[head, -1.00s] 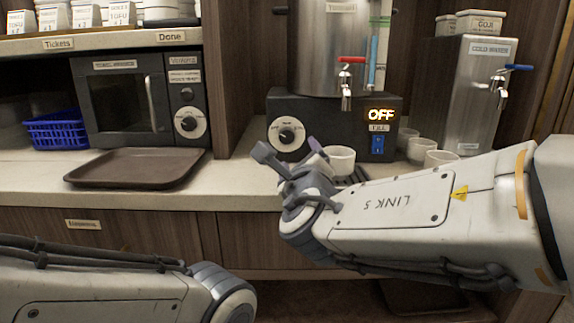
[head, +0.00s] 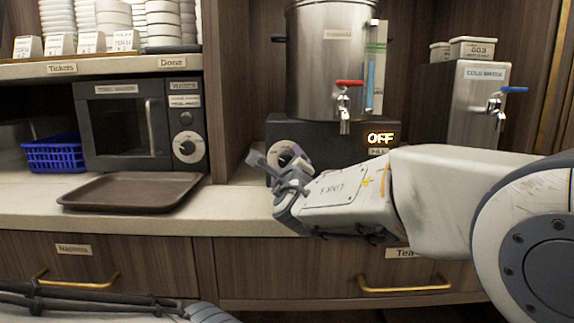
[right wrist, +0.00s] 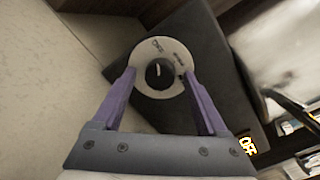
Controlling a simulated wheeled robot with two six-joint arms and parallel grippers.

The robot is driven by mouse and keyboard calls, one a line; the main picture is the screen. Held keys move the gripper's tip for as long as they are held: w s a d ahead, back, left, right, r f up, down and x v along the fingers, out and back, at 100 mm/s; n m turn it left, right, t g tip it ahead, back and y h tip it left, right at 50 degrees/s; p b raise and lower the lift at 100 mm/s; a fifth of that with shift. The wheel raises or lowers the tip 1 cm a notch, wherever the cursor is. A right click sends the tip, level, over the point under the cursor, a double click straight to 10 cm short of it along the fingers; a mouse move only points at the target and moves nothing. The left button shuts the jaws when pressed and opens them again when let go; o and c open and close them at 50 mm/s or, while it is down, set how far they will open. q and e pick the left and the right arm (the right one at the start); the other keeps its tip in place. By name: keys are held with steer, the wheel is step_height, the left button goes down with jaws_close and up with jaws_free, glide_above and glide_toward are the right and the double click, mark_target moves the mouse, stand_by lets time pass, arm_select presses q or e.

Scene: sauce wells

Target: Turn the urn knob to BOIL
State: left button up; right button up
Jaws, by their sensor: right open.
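The urn (head: 325,60) is a steel cylinder with a red-handled tap, on a black base (head: 330,130) at the back. Its display (head: 380,138) reads OFF. The urn knob (head: 287,155) is a dark knob on a pale round dial at the left of the base, partly hidden by my right gripper (head: 268,172). In the right wrist view the knob (right wrist: 159,73) lies ahead between the two purple fingers of my open right gripper (right wrist: 162,80), which appears apart from it. My left arm shows at the lower left, but its gripper is out of view.
A microwave (head: 135,125) with its own dial and a brown tray (head: 130,192) are at the left. A blue basket (head: 52,153) is beside them. A cold water dispenser (head: 470,100) stands right of the urn. My right arm covers the counter before the urn.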

jaws_close()
